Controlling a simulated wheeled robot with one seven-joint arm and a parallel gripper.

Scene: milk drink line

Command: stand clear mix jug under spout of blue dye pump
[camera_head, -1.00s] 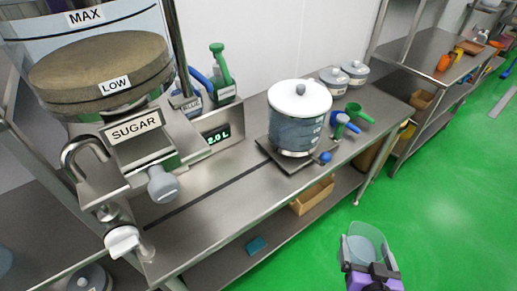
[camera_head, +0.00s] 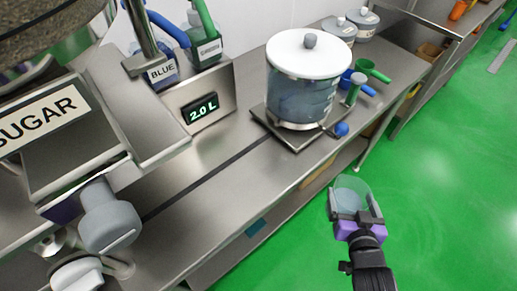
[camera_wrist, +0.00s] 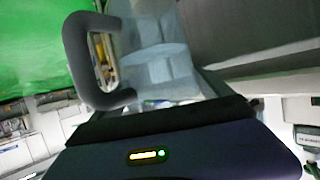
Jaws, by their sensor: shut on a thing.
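My gripper (camera_head: 357,214) is shut on the clear mix jug (camera_head: 351,190), out over the green floor in front of the bench. In the wrist view the jug (camera_wrist: 160,55) is see-through, with a grey loop handle at its left; I cannot tell exactly where the jaws grip it. The blue dye pump (camera_head: 168,28) rises from a container labelled BLUE (camera_head: 162,73) at the back of the bench, left of centre. The jug is well apart from it, to the lower right. The pump's spout is partly cut off by the top edge.
A green pump (camera_head: 207,20) stands right beside the blue one. A 2.0 L display (camera_head: 203,108) is in front of them. A large lidded pot (camera_head: 300,98) stands on a plate at the bench front. A sugar dispenser (camera_head: 75,150) fills the left.

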